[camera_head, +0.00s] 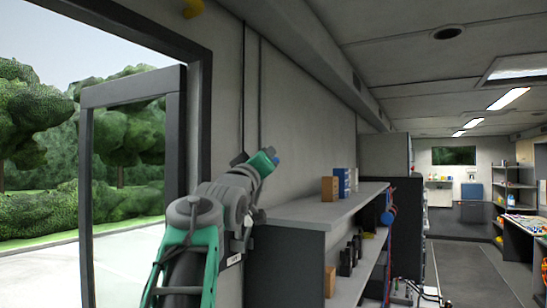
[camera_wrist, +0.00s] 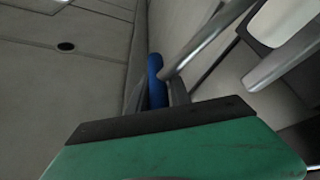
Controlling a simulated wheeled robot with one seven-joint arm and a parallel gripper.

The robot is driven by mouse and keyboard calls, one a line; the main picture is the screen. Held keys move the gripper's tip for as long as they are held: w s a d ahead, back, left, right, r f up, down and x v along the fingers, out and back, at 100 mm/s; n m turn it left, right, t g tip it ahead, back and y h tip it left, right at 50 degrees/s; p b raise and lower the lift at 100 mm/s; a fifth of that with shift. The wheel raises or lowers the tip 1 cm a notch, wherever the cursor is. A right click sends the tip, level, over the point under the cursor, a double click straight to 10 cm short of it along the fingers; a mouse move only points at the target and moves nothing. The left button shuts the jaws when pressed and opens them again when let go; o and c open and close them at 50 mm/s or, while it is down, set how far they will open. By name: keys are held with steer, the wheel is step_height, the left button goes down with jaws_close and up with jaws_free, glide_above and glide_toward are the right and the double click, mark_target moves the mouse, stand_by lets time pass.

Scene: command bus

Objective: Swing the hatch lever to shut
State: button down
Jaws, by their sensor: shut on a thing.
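My gripper (camera_head: 267,159), green and dark grey, is raised against the grey wall, left of the shelf unit. It also shows in the wrist view, its green body across the bottom and its narrow grey fingers beyond. The fingers are shut on the blue grip of the hatch lever (camera_wrist: 155,78), which stands nearly upright in the wrist view. A small blue end of the lever grip (camera_head: 276,161) shows at the gripper's tip in the head view. The fingers partly hide the grip. The lever's pivot and the hatch cannot be made out clearly.
Metal bars (camera_wrist: 205,40) slant close right of the grip in the wrist view. A shelf unit (camera_head: 310,210) with boxes stands right of my arm. A dark-framed pane (camera_head: 130,185) is at the left. The aisle floor (camera_head: 455,270) is clear at the right.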

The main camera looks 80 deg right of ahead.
steer(key=shift+w+d+f+y, duration=0.2)
steer(key=shift+d+f, duration=0.15)
steer(key=shift+f, duration=0.3)
steer(key=shift+w+d+f+y, duration=0.1)
steer(key=shift+w+d+f, duration=0.15)
steer(key=shift+f, duration=0.35)
steer(key=c, duration=1.6)
jaws_free()
steer(key=shift+o, duration=0.5)
steer(key=shift+w+a, duration=0.1)
steer(key=shift+w, duration=0.05)
steer(key=shift+o, duration=0.9)
steer(key=shift+w, duration=0.1)
steer(key=o, duration=0.4)
steer(key=shift+r, duration=0.25)
steer(key=shift+o, duration=0.5)
steer(key=shift+s+r, duration=0.25)
steer(key=shift+a+f+b, duration=0.3)
steer(key=shift+a+b, duration=0.05)
steer(key=shift+a, duration=0.05)
steer(key=b+v, duration=0.3)
steer(key=v, duration=0.4)
